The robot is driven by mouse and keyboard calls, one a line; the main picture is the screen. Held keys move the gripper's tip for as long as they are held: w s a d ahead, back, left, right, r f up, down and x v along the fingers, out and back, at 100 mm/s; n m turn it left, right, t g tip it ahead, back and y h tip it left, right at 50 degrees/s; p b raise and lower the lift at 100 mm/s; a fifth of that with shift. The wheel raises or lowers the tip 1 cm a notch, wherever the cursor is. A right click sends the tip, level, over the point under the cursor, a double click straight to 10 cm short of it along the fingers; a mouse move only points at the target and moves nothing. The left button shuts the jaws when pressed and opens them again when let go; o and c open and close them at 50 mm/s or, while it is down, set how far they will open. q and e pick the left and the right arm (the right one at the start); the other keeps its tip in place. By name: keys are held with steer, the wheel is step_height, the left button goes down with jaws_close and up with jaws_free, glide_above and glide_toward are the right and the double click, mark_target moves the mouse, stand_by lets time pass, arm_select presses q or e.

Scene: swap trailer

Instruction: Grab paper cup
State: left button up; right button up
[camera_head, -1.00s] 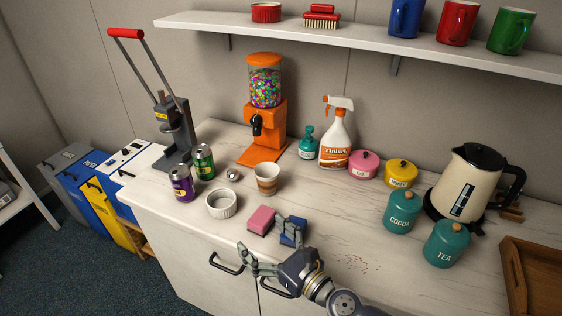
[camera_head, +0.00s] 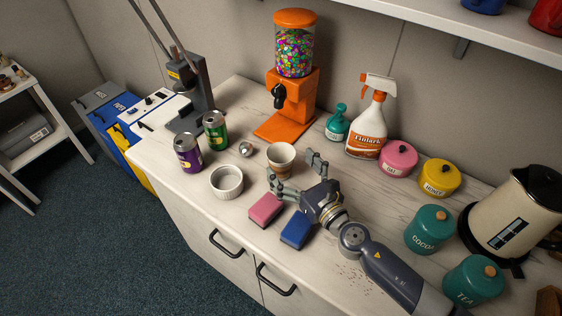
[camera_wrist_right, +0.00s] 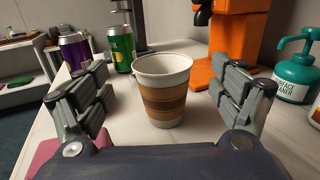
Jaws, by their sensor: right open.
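The paper cup (camera_head: 280,161) stands upright on the white counter, white with brown bands. In the right wrist view the paper cup (camera_wrist_right: 162,92) is centred just beyond and between the open fingers. My right gripper (camera_head: 296,172) is open and empty, its fingers pointing at the cup from the near side. In the wrist view my right gripper (camera_wrist_right: 165,95) has one finger on each side of the cup, with gaps to both. My left gripper is not in view.
A white ramekin (camera_head: 227,183) stands left of the cup. A pink sponge (camera_head: 265,209) and a blue sponge (camera_head: 297,230) lie near my gripper. The orange candy dispenser (camera_head: 290,105), a purple can (camera_head: 188,153) and a green can (camera_head: 215,130) stand behind and left.

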mark_target(274, 145)
steer(key=shift+w+a, duration=0.1)
steer(key=shift+w, duration=0.3)
steer(key=x, duration=0.4)
steer(key=shift+w+a, duration=0.1)
steer(key=shift+w, duration=0.05)
steer(key=shift+w+a+f, duration=0.1)
steer(key=shift+w+a, duration=0.05)
steer(key=shift+w, duration=0.1)
steer(key=shift+c, duration=0.8)
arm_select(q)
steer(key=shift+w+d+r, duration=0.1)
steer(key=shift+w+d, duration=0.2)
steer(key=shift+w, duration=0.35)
arm_select(e)
steer(key=c, duration=0.7)
